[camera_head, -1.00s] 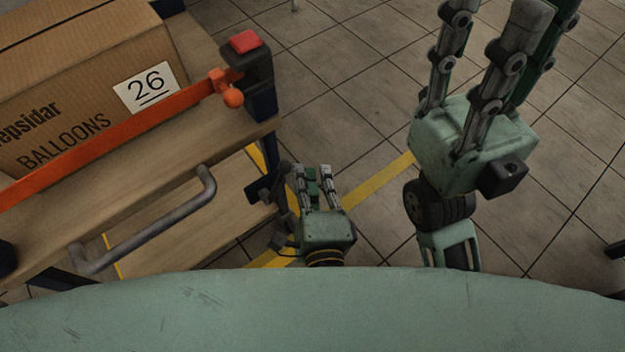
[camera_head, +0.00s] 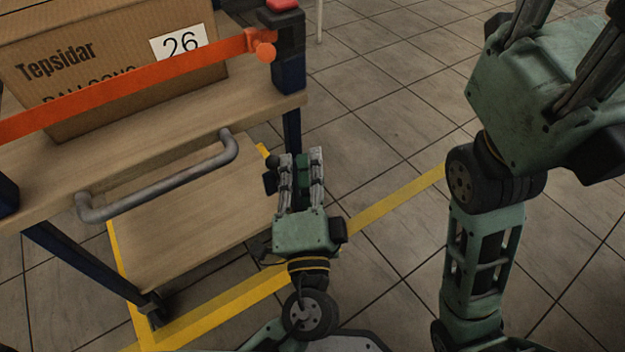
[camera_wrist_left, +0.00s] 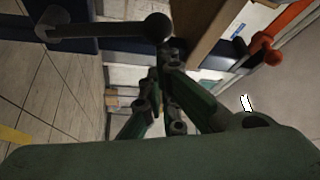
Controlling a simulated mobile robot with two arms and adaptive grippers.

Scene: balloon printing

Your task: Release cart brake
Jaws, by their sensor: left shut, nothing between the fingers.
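The cart (camera_head: 150,160) stands at the left in the head view, with wooden shelves, dark blue posts and a grey push handle (camera_head: 160,185). A dark lever (camera_wrist_left: 105,30) with a ball knob (camera_wrist_left: 156,27) sticks out from a blue post in the left wrist view; it looks like the brake lever. A dark ball (camera_head: 272,161) shows just left of my left fingers in the head view. My left gripper (camera_head: 301,158) is shut and empty, its fingers beside the knob; I cannot tell whether they touch. My right gripper (camera_head: 565,50) is raised at the upper right, fingertips out of frame.
A cardboard balloon box (camera_head: 110,60) labelled 26 sits on the top shelf behind an orange strap (camera_head: 120,85). A red cap (camera_head: 283,5) tops the corner post. Yellow tape (camera_head: 395,200) marks the tiled floor.

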